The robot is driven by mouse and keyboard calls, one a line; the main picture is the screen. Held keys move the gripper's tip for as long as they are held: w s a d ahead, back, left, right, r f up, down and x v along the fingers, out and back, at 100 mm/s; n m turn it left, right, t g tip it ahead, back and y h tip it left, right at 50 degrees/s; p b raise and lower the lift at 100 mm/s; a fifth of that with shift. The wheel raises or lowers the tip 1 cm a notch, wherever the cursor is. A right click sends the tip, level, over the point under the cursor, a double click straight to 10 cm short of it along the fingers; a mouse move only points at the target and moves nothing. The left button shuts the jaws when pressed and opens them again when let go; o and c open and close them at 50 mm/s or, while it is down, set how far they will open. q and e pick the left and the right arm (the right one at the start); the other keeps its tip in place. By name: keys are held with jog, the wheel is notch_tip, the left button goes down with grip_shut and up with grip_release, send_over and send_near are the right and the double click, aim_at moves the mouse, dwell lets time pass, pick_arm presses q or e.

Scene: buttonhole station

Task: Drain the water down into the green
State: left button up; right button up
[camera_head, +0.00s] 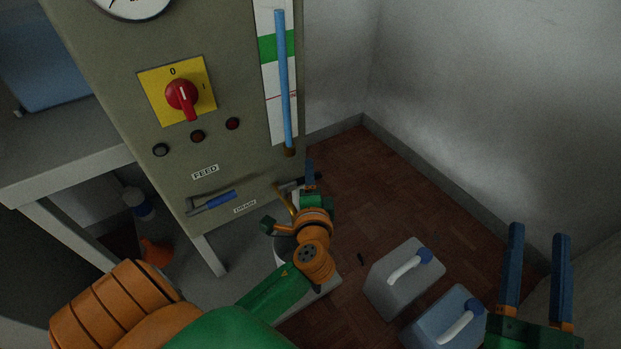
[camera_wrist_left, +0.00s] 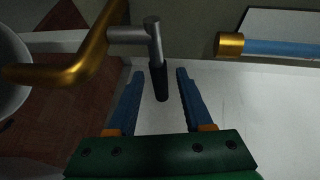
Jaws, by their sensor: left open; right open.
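The sight tube (camera_head: 284,85) on the panel's right holds a blue column that reaches above the green band (camera_head: 275,46) on the white scale. The drain lever, with a black grip (camera_wrist_left: 160,82), sticks out on a grey stem above the brass drain pipe (camera_wrist_left: 80,65). My left gripper (camera_head: 308,178) is at the DRAIN label's right. In the left wrist view its open fingers (camera_wrist_left: 160,90) stand on either side of the black grip, with gaps visible on both sides. My right gripper (camera_head: 538,262) is open and empty at the lower right.
The panel also carries a red rotary switch (camera_head: 183,96), several small lamps and a blue FEED lever (camera_head: 210,202). A pale bucket (camera_head: 284,250) stands below the drain, partly hidden by my left arm. A grey canister (camera_head: 402,278) and a blue canister (camera_head: 445,318) stand on the floor.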

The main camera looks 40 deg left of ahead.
pick_arm(q)
jog(key=shift+c, duration=0.3)
grip_shut()
dwell(1.2)
